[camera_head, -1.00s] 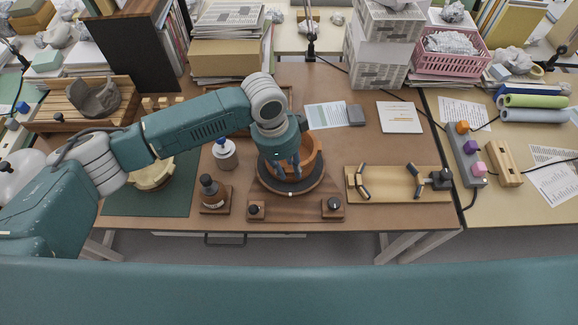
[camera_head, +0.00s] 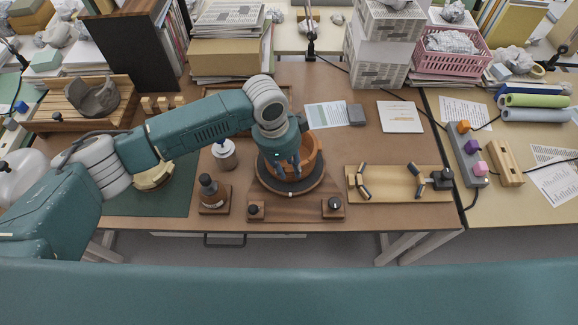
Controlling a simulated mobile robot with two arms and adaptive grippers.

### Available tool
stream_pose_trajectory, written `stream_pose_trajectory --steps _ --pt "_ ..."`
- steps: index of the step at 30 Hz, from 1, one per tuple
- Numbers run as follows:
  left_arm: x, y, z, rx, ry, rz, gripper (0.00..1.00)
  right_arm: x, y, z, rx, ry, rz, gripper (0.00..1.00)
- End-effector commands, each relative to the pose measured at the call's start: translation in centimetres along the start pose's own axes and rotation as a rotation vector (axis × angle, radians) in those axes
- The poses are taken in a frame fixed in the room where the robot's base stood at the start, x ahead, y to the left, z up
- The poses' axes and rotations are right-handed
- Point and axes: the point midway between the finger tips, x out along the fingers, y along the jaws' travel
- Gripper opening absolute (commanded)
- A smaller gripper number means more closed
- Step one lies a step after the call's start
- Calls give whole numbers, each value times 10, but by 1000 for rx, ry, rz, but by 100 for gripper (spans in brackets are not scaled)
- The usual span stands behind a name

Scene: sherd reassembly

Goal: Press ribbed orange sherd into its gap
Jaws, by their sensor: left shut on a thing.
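An orange bowl (camera_head: 312,150) stands on a dark round turntable (camera_head: 289,187) on a wooden base in the middle of the table. My left gripper (camera_head: 286,170) points down at the bowl's near left side. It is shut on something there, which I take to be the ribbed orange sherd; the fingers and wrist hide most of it. I cannot tell whether the sherd touches the bowl's edges or sits in the gap. The left arm also covers the bowl's far left side. My right gripper does not show.
A wooden board with dark clamp pieces (camera_head: 395,195) lies right. Two knobs (camera_head: 334,204) are on the base's front.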

Motion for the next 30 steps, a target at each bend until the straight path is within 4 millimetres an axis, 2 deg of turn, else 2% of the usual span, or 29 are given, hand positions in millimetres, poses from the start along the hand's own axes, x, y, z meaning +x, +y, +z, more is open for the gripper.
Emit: stream_pose_trajectory --steps 30 --pt "4 -2 0 3 -3 -6 6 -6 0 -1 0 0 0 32"
